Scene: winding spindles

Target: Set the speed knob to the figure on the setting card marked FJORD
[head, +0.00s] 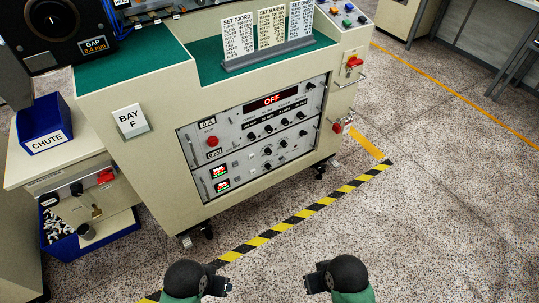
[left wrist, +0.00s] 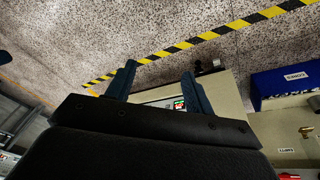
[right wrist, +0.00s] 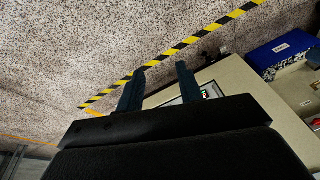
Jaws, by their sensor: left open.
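The control panel (head: 228,118) below has a red display reading OFF (head: 272,100) and several black knobs (head: 268,152). I cannot tell which is the speed knob; the labels are too small. My left gripper (left wrist: 160,82) has its two fingers apart with nothing between them. My right gripper (right wrist: 160,78) is also open and empty. In the head view my arms show at the bottom edge, well short of the panel.
The cards MARSH (head: 272,26) and ORE-like (head: 301,20) stand beside FJORD. A BAY F sign (head: 130,119) is left of the panel. A blue CHUTE bin (head: 43,122) and a red-handled unit stand left. Yellow-black floor tape (head: 310,211) crosses clear floor before the cabinet.

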